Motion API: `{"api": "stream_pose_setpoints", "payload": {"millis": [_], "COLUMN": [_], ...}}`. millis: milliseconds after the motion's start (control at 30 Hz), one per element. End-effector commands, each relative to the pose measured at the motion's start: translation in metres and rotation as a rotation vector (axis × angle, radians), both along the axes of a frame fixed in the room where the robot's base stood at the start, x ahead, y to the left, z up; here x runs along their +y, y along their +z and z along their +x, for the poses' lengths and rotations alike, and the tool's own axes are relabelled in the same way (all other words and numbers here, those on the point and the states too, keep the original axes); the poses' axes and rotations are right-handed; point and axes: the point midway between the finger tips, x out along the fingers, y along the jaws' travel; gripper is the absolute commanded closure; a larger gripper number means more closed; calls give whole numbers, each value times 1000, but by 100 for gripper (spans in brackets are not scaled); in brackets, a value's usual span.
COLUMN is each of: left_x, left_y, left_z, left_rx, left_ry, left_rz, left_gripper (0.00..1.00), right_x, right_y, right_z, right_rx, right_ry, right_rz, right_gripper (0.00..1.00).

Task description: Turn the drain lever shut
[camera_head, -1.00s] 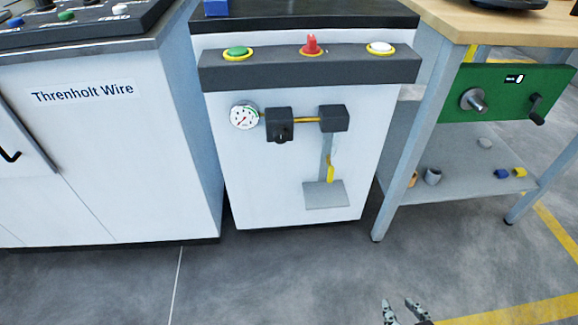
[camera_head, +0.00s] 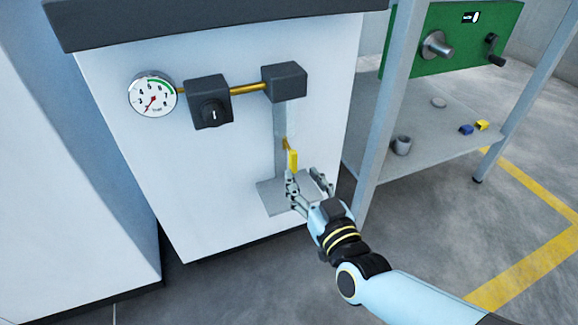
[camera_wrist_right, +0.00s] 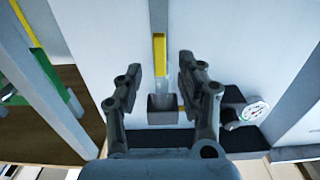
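The drain lever (camera_head: 292,160) is a short yellow handle hanging almost straight down on a grey strip below the right dark box (camera_head: 284,81). It also shows in the right wrist view (camera_wrist_right: 159,54), where the picture is upside down and the handle stands between the fingers. My right gripper (camera_head: 306,178) is open and empty. Its fingers are just below and right of the lever's lower end in the head view; contact cannot be told. In the wrist view the fingertips (camera_wrist_right: 163,66) are spread to either side of the lever. My left gripper is not in view.
A gauge (camera_head: 152,94) and a dark box with a black knob (camera_head: 209,102) sit left along a brass pipe (camera_head: 247,90). A small grey tray (camera_head: 270,197) lies below the lever. A grey table leg (camera_head: 380,135) stands close right of the cabinet.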

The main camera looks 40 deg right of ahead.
Motion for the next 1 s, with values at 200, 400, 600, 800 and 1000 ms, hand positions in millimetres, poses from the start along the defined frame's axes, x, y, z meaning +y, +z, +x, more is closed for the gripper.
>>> {"api": "stream_pose_setpoints", "payload": {"millis": [200, 400, 600, 800, 1000], "left_x": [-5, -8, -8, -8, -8], "left_y": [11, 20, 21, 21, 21], "left_z": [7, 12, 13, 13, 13], "left_rx": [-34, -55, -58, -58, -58], "left_ry": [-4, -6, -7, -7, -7], "left_rz": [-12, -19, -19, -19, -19], "left_gripper": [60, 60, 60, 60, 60], "right_x": [-10, -14, -14, -14, -14], "right_y": [-3, -2, -1, -1, -1], "right_z": [40, 58, 60, 60, 60], "right_rx": [1, 2, 2, 2, 2], "right_ry": [1, 0, 1, 1, 1], "right_rz": [1, 0, 0, 0, 0], "right_gripper": [62, 62, 62, 75, 100]}}
